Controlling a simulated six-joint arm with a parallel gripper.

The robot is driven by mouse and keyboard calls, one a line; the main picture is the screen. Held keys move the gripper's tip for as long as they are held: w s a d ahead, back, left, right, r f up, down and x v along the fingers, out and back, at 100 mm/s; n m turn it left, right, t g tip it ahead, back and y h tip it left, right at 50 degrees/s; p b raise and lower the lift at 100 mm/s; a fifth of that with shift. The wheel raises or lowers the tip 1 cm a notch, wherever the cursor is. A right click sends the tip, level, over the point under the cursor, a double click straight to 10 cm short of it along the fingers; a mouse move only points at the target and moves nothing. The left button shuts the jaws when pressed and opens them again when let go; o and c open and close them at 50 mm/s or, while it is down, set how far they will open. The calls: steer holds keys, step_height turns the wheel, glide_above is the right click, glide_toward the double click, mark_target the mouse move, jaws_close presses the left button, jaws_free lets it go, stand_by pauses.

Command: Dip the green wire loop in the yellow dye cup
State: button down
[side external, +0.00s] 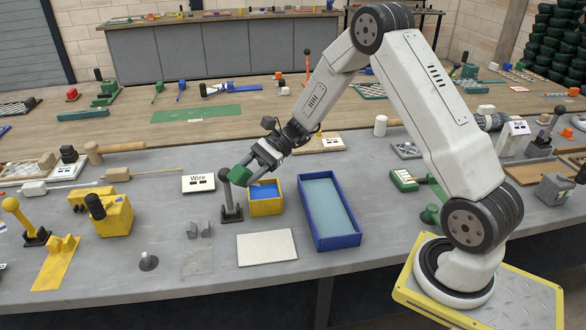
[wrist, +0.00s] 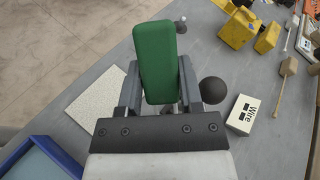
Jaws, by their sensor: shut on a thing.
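My gripper (side external: 246,173) is shut on a green block-like piece (side external: 238,179), which also fills the jaws in the wrist view (wrist: 157,62). No thin wire loop can be made out on it; its underside is hidden. In the side view the green piece is above the table, at the upper left of a square yellow cup (side external: 264,209) with blue inside. It overlaps the ball-topped grey lever there; whether they touch cannot be told. The yellow cup is not seen in the wrist view.
The grey lever (side external: 230,213) stands close left of the yellow cup; its dark ball (wrist: 213,90) shows beside my jaws. A blue tray (side external: 336,242) of pale liquid lies right, a white pad (side external: 266,248) in front. A "Wire" sign (side external: 198,183) stands left.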

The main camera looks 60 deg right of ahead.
mark_target(257, 183)
steer(key=shift+f, duration=0.95)
steer(key=shift+w+d+f, duration=0.2)
steer(key=shift+d+f, duration=0.5)
steer(key=shift+d, duration=0.05)
steer(key=shift+w+d+f, duration=0.2)
steer(key=shift+d+f, duration=0.55)
steer(key=shift+w+d+f, duration=0.2)
steer(key=shift+d+f, duration=0.5)
steer(key=shift+d, duration=0.05)
steer(key=shift+r, duration=0.1)
steer(key=shift+r, duration=2.35)
steer(key=shift+r, duration=0.15)
step_height(257, 183, up, 5)
steer(key=shift+f, duration=0.15)
